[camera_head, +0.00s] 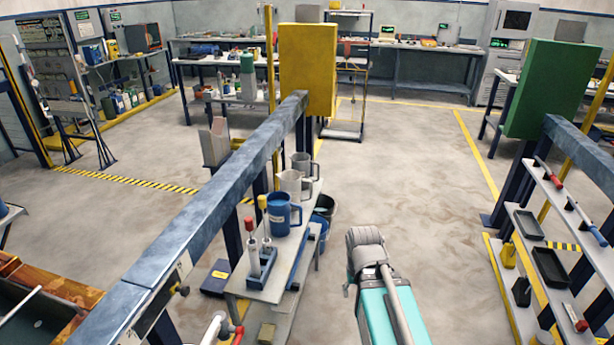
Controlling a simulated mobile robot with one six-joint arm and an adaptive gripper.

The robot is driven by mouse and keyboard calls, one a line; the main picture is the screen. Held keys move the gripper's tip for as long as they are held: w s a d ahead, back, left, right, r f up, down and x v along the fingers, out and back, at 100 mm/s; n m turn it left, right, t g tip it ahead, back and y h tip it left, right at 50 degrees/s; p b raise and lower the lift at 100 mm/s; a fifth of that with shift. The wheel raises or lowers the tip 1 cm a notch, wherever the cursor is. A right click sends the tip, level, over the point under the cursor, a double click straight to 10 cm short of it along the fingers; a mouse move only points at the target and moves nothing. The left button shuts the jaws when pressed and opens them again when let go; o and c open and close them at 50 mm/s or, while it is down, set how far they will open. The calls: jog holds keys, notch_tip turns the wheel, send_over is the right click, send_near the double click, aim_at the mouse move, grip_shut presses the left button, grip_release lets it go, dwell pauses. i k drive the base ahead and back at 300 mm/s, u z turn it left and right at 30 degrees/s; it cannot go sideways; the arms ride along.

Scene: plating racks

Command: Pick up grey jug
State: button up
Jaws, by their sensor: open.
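On the narrow shelf bench (290,262) left of centre, a row of jugs stands upright. The farthest jug (302,166) looks grey, and its lower part is partly hidden by the paler, beige-grey jug (291,186) in front of it. A blue jug (279,214) stands nearest in the row. I cannot tell for sure which of the two paler jugs is the grey one. My arm, with a turquoise body and grey joint, shows at lower centre, right of the bench and apart from the jugs. My gripper is not visible.
A rack with yellow- and red-handled tools (262,262) stands on the bench's near end. A long blue-grey beam (225,185) runs along the bench's left side. Dark buckets (322,212) stand beside it. A shelf rack (560,230) is at right. The central floor is clear.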

aim_at(306, 173)
jog(key=u, duration=0.1)
jog(key=i, duration=1)
jog(key=z, duration=0.1)
